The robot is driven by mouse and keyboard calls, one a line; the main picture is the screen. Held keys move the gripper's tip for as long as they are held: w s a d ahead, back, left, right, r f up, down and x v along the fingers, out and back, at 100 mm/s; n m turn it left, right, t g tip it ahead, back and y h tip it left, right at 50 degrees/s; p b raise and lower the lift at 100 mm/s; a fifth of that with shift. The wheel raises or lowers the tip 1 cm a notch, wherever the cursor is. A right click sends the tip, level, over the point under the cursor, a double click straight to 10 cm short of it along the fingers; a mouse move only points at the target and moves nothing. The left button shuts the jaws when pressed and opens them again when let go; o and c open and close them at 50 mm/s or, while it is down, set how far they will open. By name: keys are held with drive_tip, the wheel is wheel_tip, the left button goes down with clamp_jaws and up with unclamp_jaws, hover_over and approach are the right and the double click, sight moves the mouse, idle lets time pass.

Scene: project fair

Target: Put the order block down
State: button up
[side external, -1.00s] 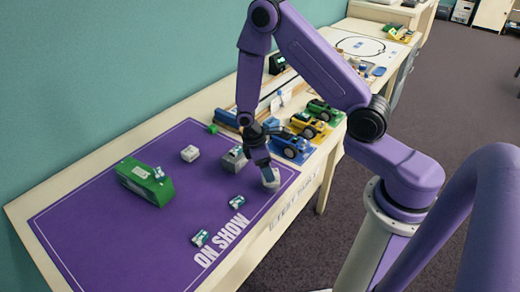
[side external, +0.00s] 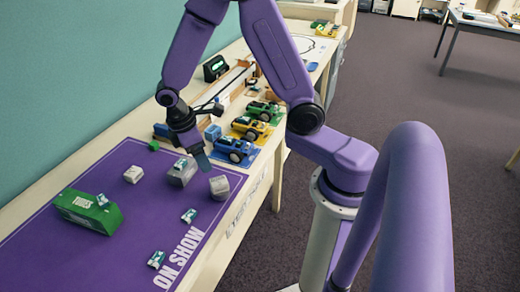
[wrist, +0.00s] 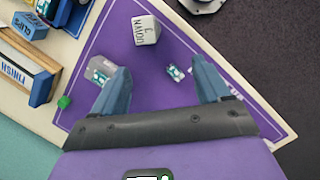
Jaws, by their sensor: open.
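A pale block (side external: 220,187) stands on the purple ON SHOW mat (side external: 130,255) near its right corner. In the wrist view this block (wrist: 147,30) reads DOWN, upside down in the picture, and lies beyond my fingertips, clear of them. My gripper (side external: 203,162) is open and empty above the mat, a little above and left of the pale block. Both fingers show apart in the wrist view (wrist: 160,72). I cannot tell which is the order block.
The mat's front middle is mostly clear.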

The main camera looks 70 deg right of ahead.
drive_tip(key=s+a+r+n+y, duration=0.1)
drive_tip(key=s+r, duration=0.4)
drive_tip(key=s, duration=0.5)
drive_tip(key=s+a+r+n+t+y, duration=0.1)
drive_tip(key=s+r, duration=0.4)
drive_tip(key=s, duration=0.6)
drive_tip(key=shift+a+r+n+t+y, duration=0.15)
drive_tip(key=shift+a+n+t+y, duration=0.15)
drive_tip(key=shift+a+n+y, duration=0.15)
